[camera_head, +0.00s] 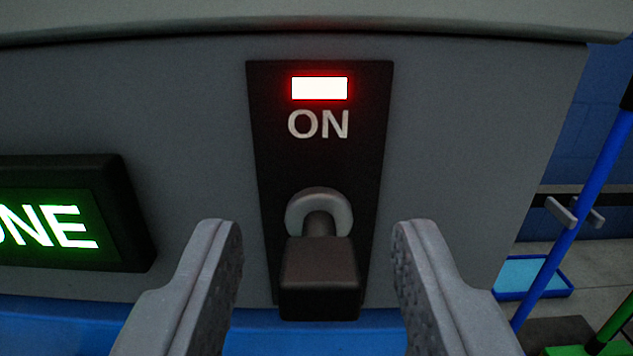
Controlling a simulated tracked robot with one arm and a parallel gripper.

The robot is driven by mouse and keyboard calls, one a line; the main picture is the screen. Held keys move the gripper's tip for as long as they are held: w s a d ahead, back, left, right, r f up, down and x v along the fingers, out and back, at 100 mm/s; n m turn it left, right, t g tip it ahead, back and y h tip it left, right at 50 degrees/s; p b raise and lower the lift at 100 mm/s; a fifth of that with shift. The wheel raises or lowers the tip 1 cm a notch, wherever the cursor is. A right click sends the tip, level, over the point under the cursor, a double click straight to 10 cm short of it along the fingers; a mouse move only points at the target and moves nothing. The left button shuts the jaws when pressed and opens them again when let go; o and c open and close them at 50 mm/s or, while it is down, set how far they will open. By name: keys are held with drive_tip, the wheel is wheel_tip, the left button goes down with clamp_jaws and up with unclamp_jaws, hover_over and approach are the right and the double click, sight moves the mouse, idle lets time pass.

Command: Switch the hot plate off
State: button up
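A dark switch plate (270,160) is set on a grey panel, straight ahead. A lit white-red lamp (319,88) sits at its top, with the word ON below it. A toggle switch with a dark block-shaped handle (319,275) comes out of a pale round collar (345,214) and points down toward me. My gripper (316,240) is open, with one finger on each side of the handle. Gaps show between the handle and both fingers, so neither appears to touch it.
A black-framed sign (130,215) with green-lit letters, partly cut off, sticks out at the left. A grey ledge (450,25) runs above the panel. Past the panel's right edge are a blue pole (575,215), a green pole and a blue tray (535,275) on the floor.

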drive_tip(key=shift+w, duration=0.65)
drive_tip(key=shift+c, duration=0.3)
clamp_jaws()
drive_tip(key=shift+f, duration=0.1)
drive_tip(key=shift+f+t+p, duration=0.2)
drive_tip(key=shift+f+t, duration=0.15)
drive_tip(key=shift+t, duration=0.55)
drive_tip(key=shift+f+t+p, duration=0.15)
drive_tip(key=shift+f+t, duration=0.15)
drive_tip(key=shift+t, duration=0.6)
drive_tip(key=shift+f+t, duration=0.1)
drive_tip(key=shift+t, duration=0.6)
